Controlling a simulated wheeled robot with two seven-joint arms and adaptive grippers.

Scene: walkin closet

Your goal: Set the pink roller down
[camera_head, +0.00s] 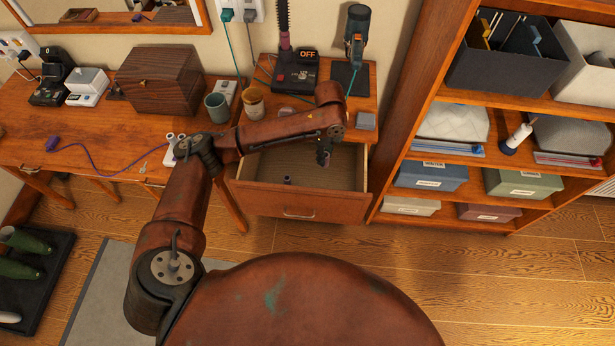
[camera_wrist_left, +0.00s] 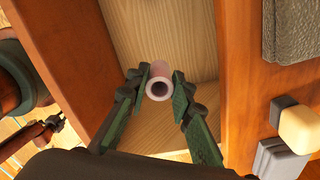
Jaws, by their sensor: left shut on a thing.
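My left gripper (camera_head: 324,157) hangs over the open drawer (camera_head: 298,207) in the head view, its fingers pointing down. In the left wrist view, the gripper (camera_wrist_left: 160,88) is shut on the pink roller (camera_wrist_left: 158,88), a small hollow tube seen end-on between the two green-padded fingers. Pale wood of the drawer's inside shows behind the roller; I cannot tell whether its far end touches the wood. In the head view the roller is hard to make out at the gripper. My right gripper is not in view.
A small dark purple piece (camera_head: 287,181) stands in the drawer near its front. Two cups, a green one (camera_head: 217,107) and a brown one (camera_head: 253,102), stand on the desk above. A shelf unit (camera_head: 395,160) rises close on the right. Much of the drawer floor is bare.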

